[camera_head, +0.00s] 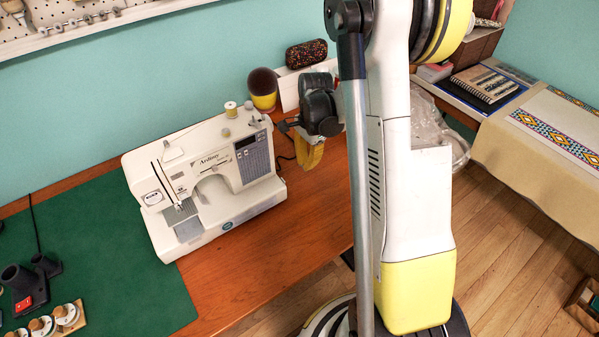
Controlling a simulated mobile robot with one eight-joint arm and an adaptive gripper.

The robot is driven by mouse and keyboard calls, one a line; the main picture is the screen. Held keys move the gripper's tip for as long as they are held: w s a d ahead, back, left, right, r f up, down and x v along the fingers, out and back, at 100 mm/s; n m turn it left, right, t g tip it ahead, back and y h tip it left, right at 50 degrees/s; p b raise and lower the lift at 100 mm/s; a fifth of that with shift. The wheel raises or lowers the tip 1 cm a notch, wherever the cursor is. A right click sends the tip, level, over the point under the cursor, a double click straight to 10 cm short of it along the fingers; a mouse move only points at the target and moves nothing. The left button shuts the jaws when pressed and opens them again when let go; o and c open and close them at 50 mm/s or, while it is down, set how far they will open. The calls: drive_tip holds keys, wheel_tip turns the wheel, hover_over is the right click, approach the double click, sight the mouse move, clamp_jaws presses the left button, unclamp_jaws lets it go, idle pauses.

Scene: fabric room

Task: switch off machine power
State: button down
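A white sewing machine (205,180) stands on the wooden table, partly on a green mat. Its front panel faces me. Its right side, towards my arm, is not clearly visible, and I cannot make out a power switch on it.
A black device with a red switch (24,304) sits on the green mat (100,255) at left. A yellow and dark rounded object (263,90) and a patterned case (306,54) are behind the machine. The table (275,245) in front of the machine is clear.

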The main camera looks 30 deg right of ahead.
drive_tip(key=shift+d+r+p, duration=0.2)
drive_tip(key=shift+d+r, duration=0.1)
drive_tip(key=shift+r, duration=0.4)
drive_tip(key=shift+d+r+p, duration=0.25)
drive_tip(key=shift+d+r, duration=0.05)
drive_tip(key=shift+r, duration=0.45)
drive_tip(key=shift+d+r+p, duration=0.2)
drive_tip(key=shift+d+r, duration=0.1)
drive_tip(key=shift+r, duration=0.4)
drive_tip(key=s+a+r+n+t+h, duration=0.1)
drive_tip(key=s+a+r+n+t, duration=0.6)
drive_tip(key=s+a+r+n, duration=0.8)
drive_tip(key=a+r+n, duration=0.2)
drive_tip(key=a+r, duration=0.1)
drive_tip(key=shift+a+n, duration=0.3)
drive_tip(key=shift+r, duration=0.1)
